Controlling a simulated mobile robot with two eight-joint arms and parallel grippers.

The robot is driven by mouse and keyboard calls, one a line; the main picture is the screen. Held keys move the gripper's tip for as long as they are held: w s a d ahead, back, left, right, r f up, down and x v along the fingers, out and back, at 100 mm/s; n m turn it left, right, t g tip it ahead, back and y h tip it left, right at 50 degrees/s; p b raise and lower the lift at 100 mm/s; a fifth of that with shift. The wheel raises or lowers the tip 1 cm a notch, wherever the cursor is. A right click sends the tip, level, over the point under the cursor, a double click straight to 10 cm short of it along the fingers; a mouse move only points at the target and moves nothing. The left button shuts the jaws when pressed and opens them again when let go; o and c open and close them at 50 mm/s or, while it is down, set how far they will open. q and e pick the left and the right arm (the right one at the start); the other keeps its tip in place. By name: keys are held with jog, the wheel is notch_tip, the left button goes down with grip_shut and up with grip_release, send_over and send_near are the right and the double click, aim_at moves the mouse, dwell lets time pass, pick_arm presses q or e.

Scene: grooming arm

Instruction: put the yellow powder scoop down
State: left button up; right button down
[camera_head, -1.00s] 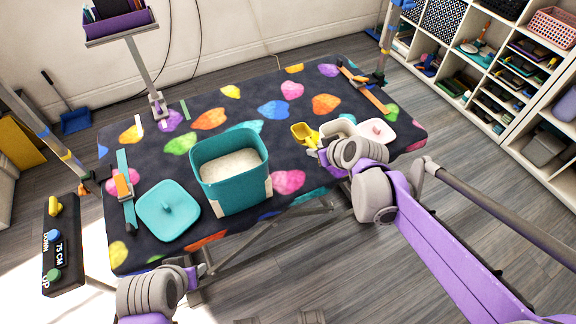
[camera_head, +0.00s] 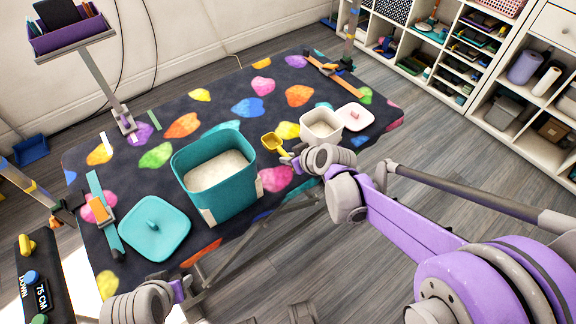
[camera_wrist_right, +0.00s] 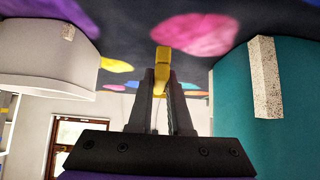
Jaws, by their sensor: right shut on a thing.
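The yellow powder scoop (camera_head: 271,141) is between the teal bin and the white tub, over the dark spotted table. My right gripper (camera_head: 288,159) is shut on its handle; in the right wrist view the yellow handle (camera_wrist_right: 162,58) shows between the fingertips (camera_wrist_right: 161,78). I cannot tell whether the scoop touches the table. The teal bin (camera_head: 222,190) holds white powder and stands open to the left. The white tub (camera_head: 320,128) stands open to the right. My left gripper (camera_head: 183,288) is at the table's front edge, its fingers too small to read.
A teal lid (camera_head: 154,228) lies left of the bin. A white lid with a pink knob (camera_head: 355,117) lies right of the tub. The spotted table (camera_head: 222,97) is clear behind the bin. A purple caddy (camera_head: 72,35) stands on a post at the back left.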

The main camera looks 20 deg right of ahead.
aim_at(289, 172)
jog(key=shift+f+b, duration=0.4)
jog(key=shift+f, duration=1.35)
jog(key=shift+f, duration=0.1)
jog(key=c, duration=1.3)
grip_release()
jog(key=shift+f, duration=0.1)
jog(key=o, duration=0.5)
jog(key=shift+c, duration=0.2)
